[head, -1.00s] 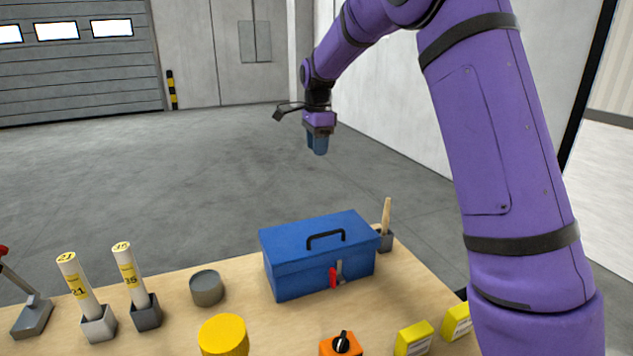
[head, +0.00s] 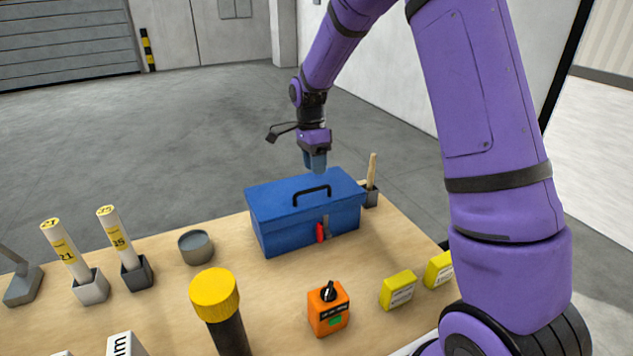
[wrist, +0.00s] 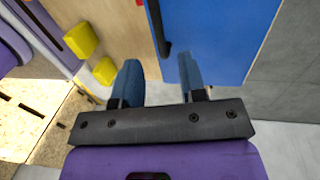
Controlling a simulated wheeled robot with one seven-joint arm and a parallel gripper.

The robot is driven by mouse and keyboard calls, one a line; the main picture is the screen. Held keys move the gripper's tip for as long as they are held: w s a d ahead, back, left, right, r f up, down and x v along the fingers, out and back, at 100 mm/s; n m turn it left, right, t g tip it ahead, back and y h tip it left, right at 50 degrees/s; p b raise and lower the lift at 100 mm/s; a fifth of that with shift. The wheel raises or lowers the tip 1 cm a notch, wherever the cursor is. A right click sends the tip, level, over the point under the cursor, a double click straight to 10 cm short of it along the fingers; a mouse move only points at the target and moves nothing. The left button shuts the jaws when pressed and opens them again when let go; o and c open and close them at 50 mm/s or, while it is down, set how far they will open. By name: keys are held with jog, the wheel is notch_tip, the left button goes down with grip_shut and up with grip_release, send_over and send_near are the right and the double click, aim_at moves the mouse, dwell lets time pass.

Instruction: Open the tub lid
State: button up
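A blue lidded box (head: 300,222) stands on the wooden table, its lid down. The lid has a black handle (head: 312,196) on top, and a red latch (head: 320,233) sits on the front. A small open grey round tub (head: 196,246) stands to its left, and a dark cylinder with a yellow cap (head: 214,292) stands nearer me. My gripper (head: 316,168) hangs above the back of the box lid, pointing down and apart from the handle. In the wrist view its two blue fingers (wrist: 161,78) are spread with nothing between them, and the box lid (wrist: 228,38) shows beyond.
Two labelled white tubes (head: 115,236) stand in holders at the left. An orange switch box (head: 328,310) and two yellow blocks (head: 398,290) lie at the front right. A wooden-handled tool (head: 372,170) stands behind the box's right end.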

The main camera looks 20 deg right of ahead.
aim_at(306, 201)
jog(key=shift+s+f, duration=0.25)
jog(key=shift+f, duration=1.05)
jog(key=shift+s+f, duration=0.25)
jog(key=shift+f, duration=1)
jog(key=shift+c, duration=0.5)
grip_shut()
